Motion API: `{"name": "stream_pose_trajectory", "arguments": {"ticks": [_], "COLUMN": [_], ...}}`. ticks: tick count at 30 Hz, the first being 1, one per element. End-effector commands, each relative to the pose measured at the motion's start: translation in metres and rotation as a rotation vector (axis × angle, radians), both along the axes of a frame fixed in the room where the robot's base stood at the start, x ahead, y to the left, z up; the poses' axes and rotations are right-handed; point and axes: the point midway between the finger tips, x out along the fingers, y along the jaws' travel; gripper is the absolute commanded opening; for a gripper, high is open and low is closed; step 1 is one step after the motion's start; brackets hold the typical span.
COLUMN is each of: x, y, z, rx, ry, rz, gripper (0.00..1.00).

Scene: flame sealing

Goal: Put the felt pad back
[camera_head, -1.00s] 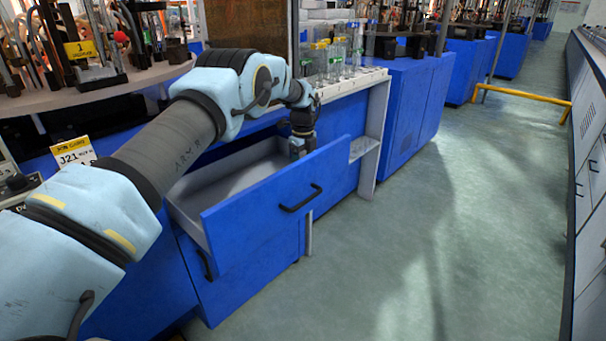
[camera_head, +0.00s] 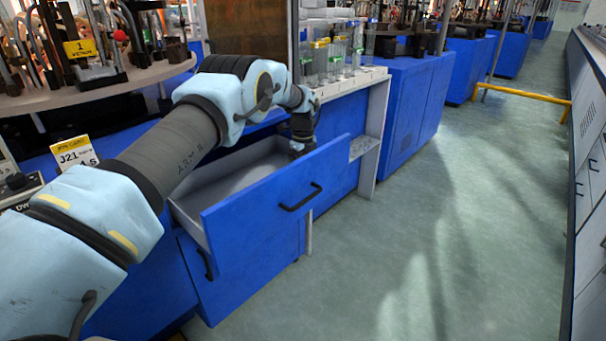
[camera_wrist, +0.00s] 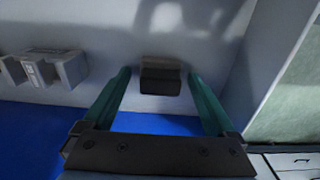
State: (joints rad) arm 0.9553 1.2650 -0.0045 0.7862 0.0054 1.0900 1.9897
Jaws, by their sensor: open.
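A small dark grey block (camera_wrist: 160,78), likely the felt pad, lies on the pale grey floor of the open drawer (camera_head: 262,212). My gripper (camera_wrist: 158,74) is open, with one green finger on each side of the block in the wrist view. I cannot tell whether the fingers touch it. In the head view my gripper reaches down into the right end of the drawer, and the drawer front hides its fingertips. The block is not visible in the head view.
Several pale blocks (camera_wrist: 66,68) lie to the left in the drawer. The drawer's side wall is close to the right finger. Glassware (camera_head: 335,55) stands on the bench above. The green floor (camera_head: 430,230) to the right is clear.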

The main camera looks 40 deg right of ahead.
Motion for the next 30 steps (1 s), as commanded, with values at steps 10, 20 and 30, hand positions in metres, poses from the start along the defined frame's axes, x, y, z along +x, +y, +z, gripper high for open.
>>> {"name": "stream_pose_trajectory", "arguments": {"ticks": [10, 20, 30], "x": [0.0, 0.0, 0.0], "y": [-0.001, 0.0, 0.0], "z": [0.049, 0.109, 0.123], "rx": [-0.003, -0.002, 0.0], "ry": [-0.001, 0.0, 0.0], "rz": [0.0, 0.001, 0.0], "gripper": [0.92, 0.92, 0.92]}}
